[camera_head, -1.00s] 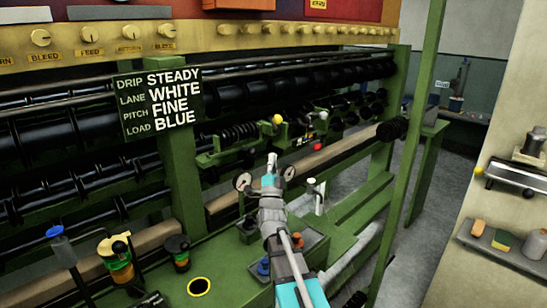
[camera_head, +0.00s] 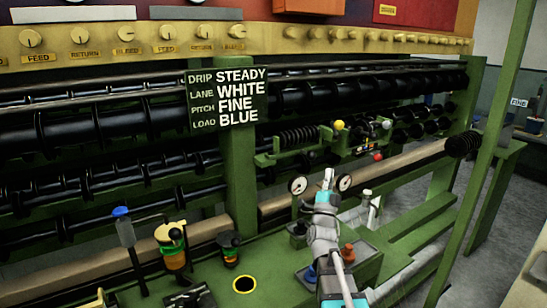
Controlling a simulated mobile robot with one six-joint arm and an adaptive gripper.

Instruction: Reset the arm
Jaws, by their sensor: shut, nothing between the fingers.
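My arm (camera_head: 322,235), grey with teal parts, reaches up from the bottom edge, right of the middle. My gripper (camera_head: 328,177) is at its far end, small and pale, with its fingers shut and nothing in them. It shows between two round dial gauges (camera_head: 298,185), in front of the green machine frame. Whether it touches anything there I cannot tell.
A green bench with a yellow-ringed hole (camera_head: 243,285), a blue-topped lever (camera_head: 126,235) and a yellow-capped container (camera_head: 172,247) lies left of my arm. A sign (camera_head: 228,98) hangs on a green post. A green upright (camera_head: 490,150) stands at right, with grey floor around it.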

